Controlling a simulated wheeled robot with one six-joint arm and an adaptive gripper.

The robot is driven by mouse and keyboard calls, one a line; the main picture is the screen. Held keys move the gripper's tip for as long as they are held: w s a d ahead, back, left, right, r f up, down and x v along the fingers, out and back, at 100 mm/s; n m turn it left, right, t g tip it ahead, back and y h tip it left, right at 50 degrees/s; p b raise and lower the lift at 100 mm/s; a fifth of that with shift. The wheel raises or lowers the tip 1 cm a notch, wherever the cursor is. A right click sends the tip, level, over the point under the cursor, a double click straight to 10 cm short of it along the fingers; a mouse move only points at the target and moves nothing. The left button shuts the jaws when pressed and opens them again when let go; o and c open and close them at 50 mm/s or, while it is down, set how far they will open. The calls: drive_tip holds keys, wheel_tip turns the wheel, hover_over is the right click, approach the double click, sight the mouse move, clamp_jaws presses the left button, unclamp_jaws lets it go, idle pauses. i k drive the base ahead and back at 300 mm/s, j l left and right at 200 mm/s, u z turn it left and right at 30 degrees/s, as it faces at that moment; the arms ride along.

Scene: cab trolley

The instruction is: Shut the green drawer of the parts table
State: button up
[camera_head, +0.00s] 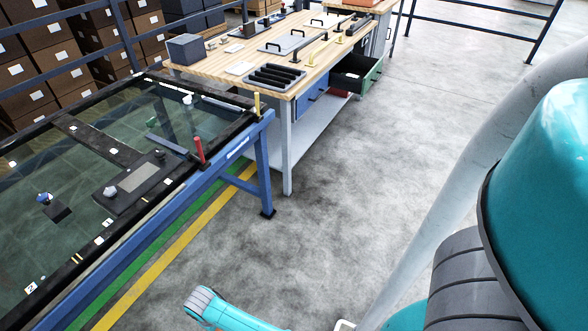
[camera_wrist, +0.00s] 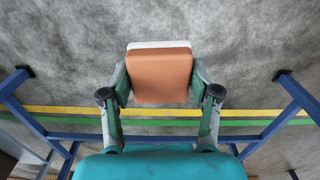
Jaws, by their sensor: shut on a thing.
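The parts table (camera_head: 225,72) stands at upper centre in the head view, with a wooden top and grey legs. Its green drawer (camera_head: 372,78) is pulled out on the right side, showing a dark inside with something small and pale in it. In the wrist view my gripper (camera_wrist: 160,88) is shut on an orange-brown block (camera_wrist: 160,72) with a white far edge. The gripper is over the floor, away from the drawer. My gripper's fingers do not show clearly in the head view.
A blue drawer (camera_head: 311,104) and a red one (camera_head: 340,93) sit beside the green one. A blue-framed glass-topped table (camera_head: 262,140) stands at left. Handles, trays and a grey box (camera_head: 186,48) lie on the wooden top. The grey floor (camera_head: 430,120) right of the table is clear.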

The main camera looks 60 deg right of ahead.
sight(369, 68)
drive_tip(key=l+z, duration=0.2)
drive_tip(key=l, duration=0.35)
drive_tip(key=l+z, duration=0.2)
drive_tip(key=l, duration=0.35)
drive_tip(key=l+z, duration=0.2)
drive_tip(key=l, duration=0.35)
drive_tip(key=i+l+z, duration=0.2)
drive_tip(key=l, duration=0.3)
drive_tip(key=i+l, duration=0.1)
drive_tip(key=l, duration=0.75)
drive_tip(key=i+l, duration=0.15)
drive_tip(key=l, duration=0.75)
drive_tip(key=i+l+z, duration=0.1)
drive_tip(key=l, duration=0.3)
drive_tip(key=i, duration=0.05)
